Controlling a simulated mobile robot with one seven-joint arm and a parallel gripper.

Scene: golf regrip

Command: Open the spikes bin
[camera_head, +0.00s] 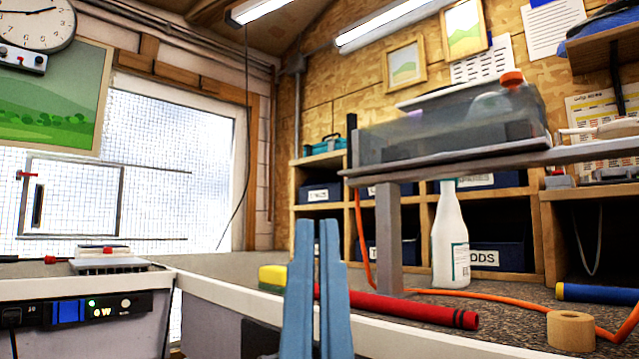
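Dark blue labelled bins sit in the cubbyholes of a wooden shelf unit at the back: an upper left bin (309,188), a lower middle bin (411,252), a lower right bin (511,257) whose label ends in "ODS", and a partly hidden upper right bin (508,181). I cannot read "spikes" on any label, so I cannot tell which is the spikes bin. My gripper (318,224) points up at bottom centre, its two blue fingers close together with nothing seen between them. It is in front of the bench edge, apart from the bins.
A raised stand (388,237) bears a grey translucent box (440,136). On the bench are a white spray bottle (450,240), red tube (400,308), orange hose (510,298), tape roll (570,330) and yellow sponge (272,275). A power unit (75,310) is at left.

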